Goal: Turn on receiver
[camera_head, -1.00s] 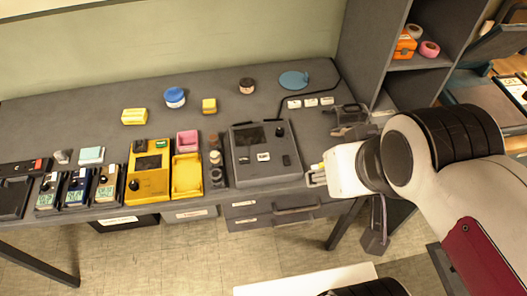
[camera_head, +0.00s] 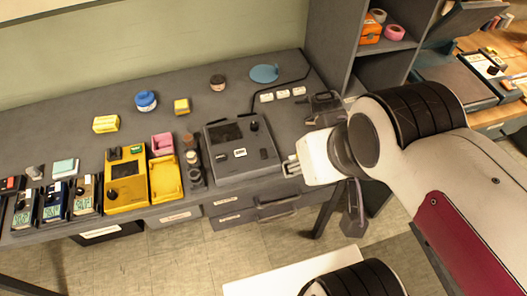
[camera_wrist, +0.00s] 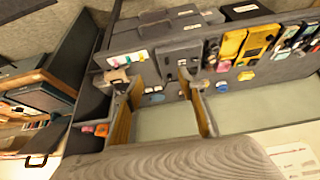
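No device carries a label that I can read as receiver, so I cannot tell which one it is. A large grey unit (camera_head: 262,158) with a dark screen and a black knob lies on the desk. A yellow unit (camera_head: 125,184) with a dark screen and a black knob lies left of it. Several small devices with displays (camera_head: 53,202) stand in a row at the far left. My gripper (camera_head: 290,166) is just right of the grey unit, apart from the small devices. In the wrist view my gripper (camera_wrist: 163,90) has its two fingers apart with nothing between them.
A yellow tray (camera_head: 166,182) and a pink box (camera_head: 162,145) sit between the units. A blue-lidded jar (camera_head: 146,101), a dark jar (camera_head: 217,83) and a blue disc (camera_head: 264,73) stand behind. A grey shelf (camera_head: 335,50) rises at the right.

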